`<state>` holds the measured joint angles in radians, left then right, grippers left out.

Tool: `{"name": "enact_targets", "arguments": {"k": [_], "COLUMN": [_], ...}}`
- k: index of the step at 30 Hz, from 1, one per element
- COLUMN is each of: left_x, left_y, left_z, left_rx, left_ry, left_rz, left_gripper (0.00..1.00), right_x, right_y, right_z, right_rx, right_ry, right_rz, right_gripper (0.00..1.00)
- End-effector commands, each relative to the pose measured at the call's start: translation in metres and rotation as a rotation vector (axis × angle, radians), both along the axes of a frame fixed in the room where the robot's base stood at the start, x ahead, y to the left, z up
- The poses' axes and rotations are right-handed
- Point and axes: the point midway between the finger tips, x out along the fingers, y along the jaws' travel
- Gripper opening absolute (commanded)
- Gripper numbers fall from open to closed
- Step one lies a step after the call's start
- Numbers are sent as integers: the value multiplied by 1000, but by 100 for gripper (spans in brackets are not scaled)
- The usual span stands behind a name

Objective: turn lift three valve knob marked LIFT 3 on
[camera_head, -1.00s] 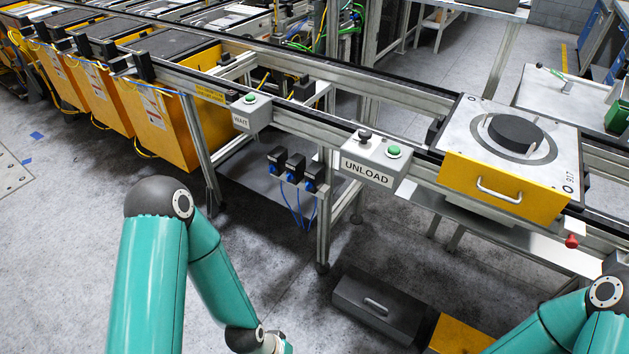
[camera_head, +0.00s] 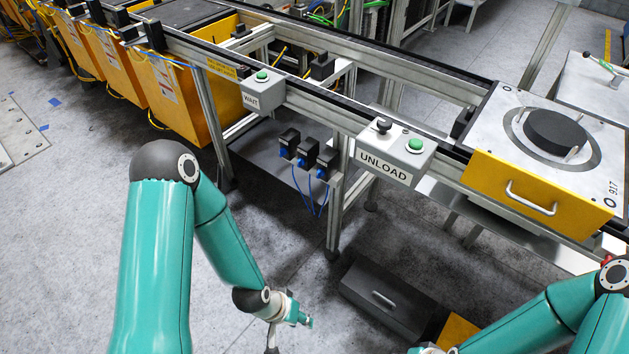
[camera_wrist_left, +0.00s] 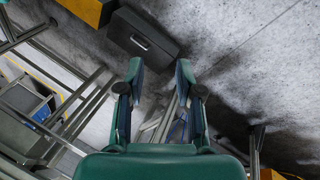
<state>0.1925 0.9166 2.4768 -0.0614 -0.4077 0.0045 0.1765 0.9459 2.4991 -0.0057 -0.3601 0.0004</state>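Three black valve units with blue parts hang in a row under the conveyor rail in the head view: a left one (camera_head: 288,143), a middle one (camera_head: 307,151) and a right one (camera_head: 328,161). Their markings are too small to read, so I cannot tell which is LIFT 3. Blue hoses hang below them. My left gripper (camera_head: 290,334) is low at the bottom of the head view, below the valves and apart from them. In the left wrist view its two fingers (camera_wrist_left: 160,76) are spread with nothing between them. My right gripper is out of view.
The UNLOAD button box (camera_head: 396,158) and WAIT box (camera_head: 262,92) sit on the rail above the valves. A pallet with a yellow front (camera_head: 538,192) stands at right. A dark box with a handle (camera_head: 385,299) lies on the floor.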

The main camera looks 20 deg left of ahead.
Motion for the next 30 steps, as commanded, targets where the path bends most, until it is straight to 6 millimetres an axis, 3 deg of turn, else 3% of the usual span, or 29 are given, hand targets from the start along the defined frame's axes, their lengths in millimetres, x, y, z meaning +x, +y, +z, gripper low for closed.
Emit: {"name": "enact_targets", "arguments": {"k": [1, 7, 12, 15, 21, 25, 30], "left_x": [18, 119, 199, 229, 254, 256, 261], "left_y": [6, 42, 85, 108, 137, 145, 146], "left_z": [-19, -44, -32, -14, 23, 40, 50], "left_rx": [2, 25, 62, 88, 129, 144, 147], "left_ry": [-60, -433, -818, -1023, -1327, -1429, -1471], "left_rz": [8, 13, -3, -26, -91, -124, -142], "left_gripper": [35, 35, 35, 35, 35, 35, 35], "right_x": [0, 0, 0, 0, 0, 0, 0], "right_y": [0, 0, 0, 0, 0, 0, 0], "right_z": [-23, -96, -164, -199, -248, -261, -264], "right_rx": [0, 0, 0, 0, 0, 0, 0], "right_ry": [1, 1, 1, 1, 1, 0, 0], "right_rz": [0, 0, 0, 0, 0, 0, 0], "right_gripper": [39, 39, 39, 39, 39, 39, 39]}}
